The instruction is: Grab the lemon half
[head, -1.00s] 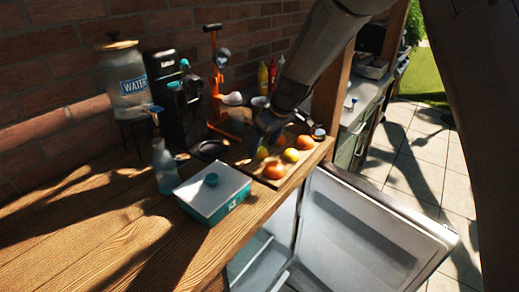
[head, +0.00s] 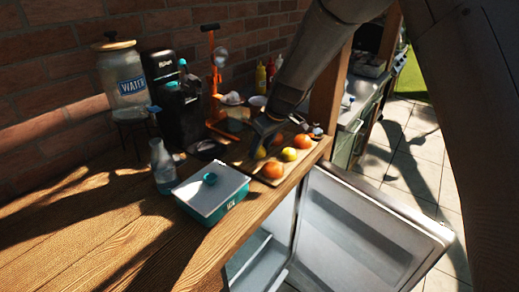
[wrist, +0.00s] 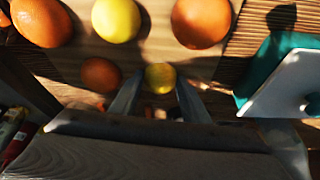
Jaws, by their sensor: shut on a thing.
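The lemon half (wrist: 160,78) is a small yellow piece between my fingertips in the wrist view. In the head view the lemon half (head: 261,152) shows as a bit of yellow at the end of my gripper (head: 262,140). My gripper, also in the wrist view (wrist: 157,88), is shut on it, with one finger on either side. It is over the cutting board (head: 245,163). I cannot tell whether the lemon half touches the board.
A whole lemon (head: 289,154) and oranges (head: 272,170) lie close by on the board. A teal ice box (head: 212,190) and a bottle (head: 162,165) stand to the left. An orange press (head: 213,85) stands behind. An open fridge door (head: 370,225) is below the table edge.

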